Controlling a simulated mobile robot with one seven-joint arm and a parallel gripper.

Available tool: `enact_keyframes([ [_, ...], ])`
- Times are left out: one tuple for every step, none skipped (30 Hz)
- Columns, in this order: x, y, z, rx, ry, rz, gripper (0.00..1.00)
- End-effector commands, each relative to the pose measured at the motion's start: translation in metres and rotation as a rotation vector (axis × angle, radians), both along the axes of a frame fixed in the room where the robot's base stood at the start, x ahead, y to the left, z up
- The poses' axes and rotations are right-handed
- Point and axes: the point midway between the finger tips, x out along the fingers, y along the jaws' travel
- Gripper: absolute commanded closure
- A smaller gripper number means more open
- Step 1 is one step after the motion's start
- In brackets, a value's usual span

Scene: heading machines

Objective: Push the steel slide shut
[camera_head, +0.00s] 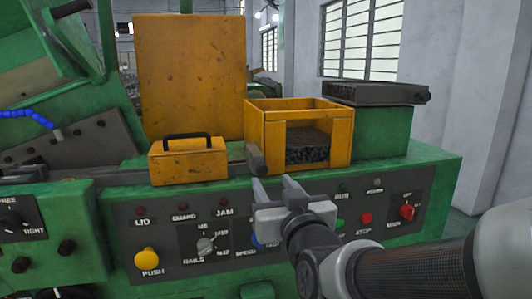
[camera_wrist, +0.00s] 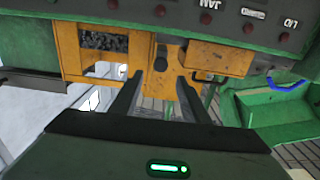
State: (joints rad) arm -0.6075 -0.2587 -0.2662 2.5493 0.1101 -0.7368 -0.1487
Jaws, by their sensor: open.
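A dark steel bar (camera_head: 255,160), which looks like the end of the slide, sticks out toward me between the small orange box with a black handle and the open orange bin. How far the slide stands open is hard to tell. My gripper (camera_head: 274,182) is open and empty, just in front of and slightly right of the bar in the head view. In the wrist view the bar's end (camera_wrist: 160,63) shows just beyond my gripper (camera_wrist: 159,77), roughly in line with the gap between the fingertips. I see no clear contact.
The orange bin (camera_head: 342,128) holds dark small parts. The small orange box (camera_head: 188,162) stands left, before an upright orange plate (camera_head: 190,75). Below is a control panel (camera_head: 180,235) with knobs and buttons, close under my gripper. A grey steel block (camera_head: 372,94) sits at right.

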Motion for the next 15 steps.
enact_keyframes([
  [0.005,0.002,0.007,-0.006,0.007,0.000,0.58],
  [0.007,0.003,0.006,-0.006,0.008,0.001,0.58],
  [0.010,0.004,0.006,-0.006,0.008,0.003,0.58],
  [0.012,0.005,0.006,-0.006,0.007,0.004,0.58],
  [0.016,0.006,0.003,-0.005,0.005,0.005,0.58],
  [0.027,0.009,-0.002,-0.004,0.002,0.005,0.58],
  [0.033,0.011,-0.002,-0.003,0.001,0.005,0.58],
  [0.039,0.013,-0.002,-0.003,0.001,0.005,0.58],
  [0.047,0.015,-0.002,-0.004,0.001,0.005,0.58],
  [0.053,0.017,-0.002,-0.004,0.000,0.005,0.58],
  [0.058,0.018,-0.002,-0.003,0.001,0.005,0.58],
  [0.065,0.020,-0.002,-0.003,0.001,0.005,0.58],
  [0.070,0.021,-0.002,-0.003,0.001,0.005,0.58],
  [0.074,0.022,-0.002,-0.003,0.000,0.004,0.58],
  [0.079,0.023,-0.001,-0.002,0.000,0.004,0.58],
])
